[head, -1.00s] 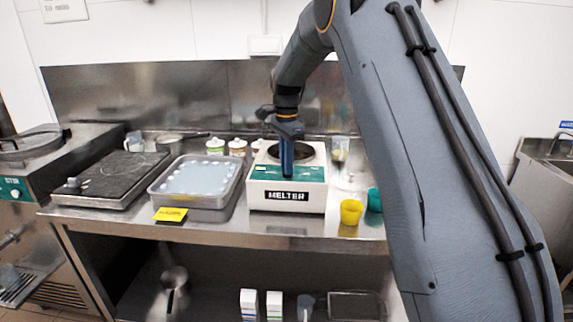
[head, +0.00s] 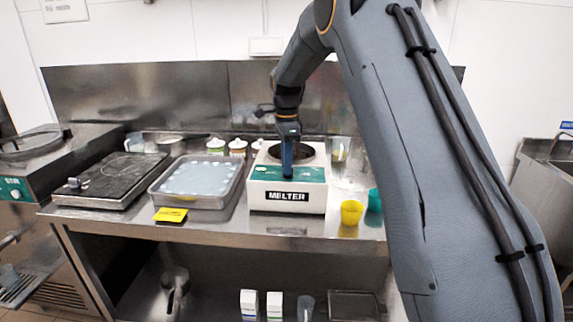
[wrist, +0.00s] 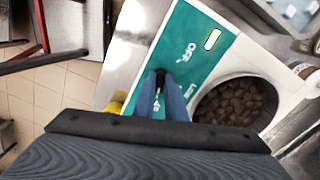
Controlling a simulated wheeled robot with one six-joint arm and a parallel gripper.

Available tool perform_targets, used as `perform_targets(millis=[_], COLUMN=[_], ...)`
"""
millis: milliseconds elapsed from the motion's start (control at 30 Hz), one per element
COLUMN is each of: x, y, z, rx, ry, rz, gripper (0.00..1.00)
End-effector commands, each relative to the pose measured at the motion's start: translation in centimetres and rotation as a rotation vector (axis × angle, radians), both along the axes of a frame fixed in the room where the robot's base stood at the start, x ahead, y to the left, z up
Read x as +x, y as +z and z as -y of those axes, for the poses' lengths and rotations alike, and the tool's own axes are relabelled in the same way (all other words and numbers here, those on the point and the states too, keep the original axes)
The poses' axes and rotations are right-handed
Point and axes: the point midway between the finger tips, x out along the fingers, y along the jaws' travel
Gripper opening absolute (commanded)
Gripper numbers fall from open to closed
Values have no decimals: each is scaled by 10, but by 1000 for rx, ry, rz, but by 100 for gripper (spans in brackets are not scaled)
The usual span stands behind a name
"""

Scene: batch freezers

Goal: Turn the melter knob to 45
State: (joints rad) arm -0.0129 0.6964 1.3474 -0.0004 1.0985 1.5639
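The melter (head: 308,200) is a white box on the steel counter, with a green top panel and a round chocolate-filled pot (wrist: 235,105). My gripper (head: 287,175) points down at the green panel in front of the pot and hides the knob in the head view. In the wrist view my two blue fingers (wrist: 161,88) stand on either side of the small black knob (wrist: 160,76) and appear closed on it. "OFF" and "Low" are printed on the panel around it. The knob's pointer and the 45 mark cannot be made out.
A steel pan (head: 208,199) and a dark flat plate (head: 118,185) stand left of the melter. A yellow cup (head: 351,213) and a teal cup (head: 374,200) stand close on its right. Several lidded jars (head: 237,147) are behind.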

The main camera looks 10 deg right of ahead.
Motion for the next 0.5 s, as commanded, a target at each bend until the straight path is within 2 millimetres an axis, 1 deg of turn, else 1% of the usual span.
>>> perform_targets(millis=[33, 100, 367, 500], x=[2, 1, 1, 1], y=[3, 2, 1, 7], z=[0, 0, 0, 0], rx=[0, 0, 0, 0], ry=[-2, -1, 0, 0], rz=[6, 5, 2, 3], gripper=[18, 29, 30, 30])
